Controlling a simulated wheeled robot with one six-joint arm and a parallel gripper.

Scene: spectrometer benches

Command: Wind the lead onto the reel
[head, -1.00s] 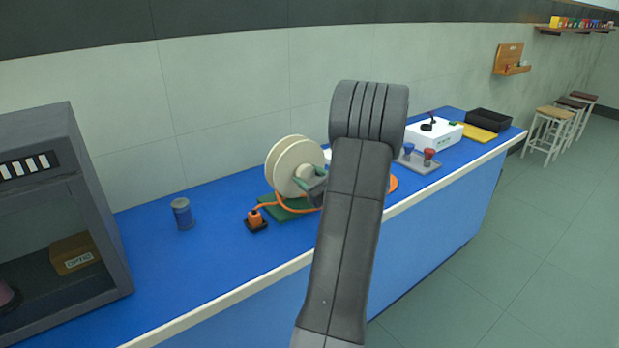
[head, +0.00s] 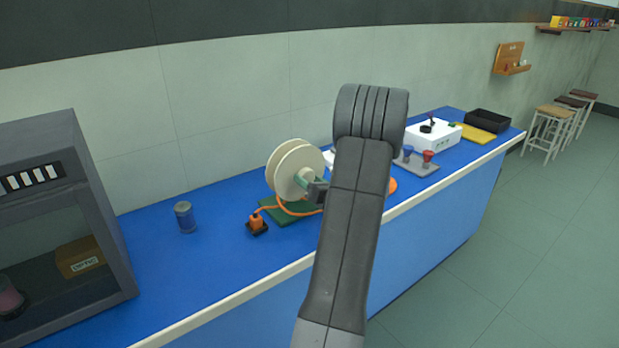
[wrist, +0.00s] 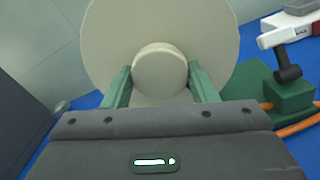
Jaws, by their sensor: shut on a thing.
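The reel (head: 285,165) has two cream flanges and stands on a green base (head: 272,210) on the blue bench. Its round cream knob (wrist: 160,66) faces me in the wrist view. My gripper (wrist: 160,80) has its green fingers on either side of this knob, shut on it. In the head view my gripper (head: 305,186) is at the reel's near face. The orange lead (head: 297,212) curves over the base from an orange plug (head: 257,223) on a small black pad. More orange (head: 393,185) shows right of my arm, which hides the part between.
A black lever (wrist: 286,66) on a green block stands right of the reel. A white instrument (head: 433,135) and a black tray (head: 488,121) stand farther right.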

